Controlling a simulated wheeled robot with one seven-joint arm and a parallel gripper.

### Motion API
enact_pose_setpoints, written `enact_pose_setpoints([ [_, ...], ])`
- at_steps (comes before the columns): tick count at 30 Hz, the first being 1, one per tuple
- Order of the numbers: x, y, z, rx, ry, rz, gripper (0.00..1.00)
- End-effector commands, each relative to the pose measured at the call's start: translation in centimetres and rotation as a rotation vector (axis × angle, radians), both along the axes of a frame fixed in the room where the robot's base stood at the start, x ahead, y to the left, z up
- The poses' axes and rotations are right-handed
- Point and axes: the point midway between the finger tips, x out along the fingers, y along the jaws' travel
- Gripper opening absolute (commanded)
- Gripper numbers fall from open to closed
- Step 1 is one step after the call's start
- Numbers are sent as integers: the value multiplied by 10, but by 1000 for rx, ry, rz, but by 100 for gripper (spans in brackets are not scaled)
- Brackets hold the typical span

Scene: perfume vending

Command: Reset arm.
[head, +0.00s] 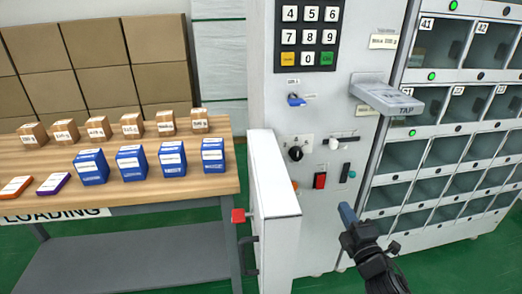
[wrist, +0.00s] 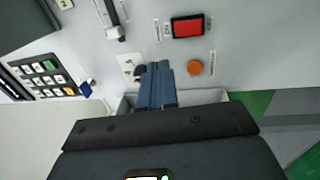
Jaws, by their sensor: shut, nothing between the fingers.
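My gripper (head: 347,212) is in front of the vending machine's white control panel (head: 335,150), low and to the right in the head view. Its blue fingers also show in the wrist view (wrist: 157,72), close together with nothing between them. In the wrist view the fingers overlap part of a black knob (wrist: 139,72); I cannot tell whether they touch it. An orange button (wrist: 195,67) and a red switch (wrist: 187,26) are beside and beyond the fingertips.
A grey TAP shelf (head: 386,97) sticks out above. Lockers (head: 440,150) stand at the right. A loading table (head: 130,190) at the left carries boxes.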

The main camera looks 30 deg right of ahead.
Motion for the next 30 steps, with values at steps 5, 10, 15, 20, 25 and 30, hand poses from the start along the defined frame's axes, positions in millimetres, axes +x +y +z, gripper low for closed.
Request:
enact_pose_setpoints([
  [5, -4, 5, -1, 16, 0, 4, 0],
  [10, -36, 45, -9, 154, -14, 36, 0],
  [15, -97, 105, -9, 402, -33, 85, 0],
  [20, -159, 148, 1, 640, -37, 118, 0],
  [25, -223, 182, 24, 885, -24, 140, 0],
  [30, -283, 204, 56, 1125, 1, 146, 0],
])
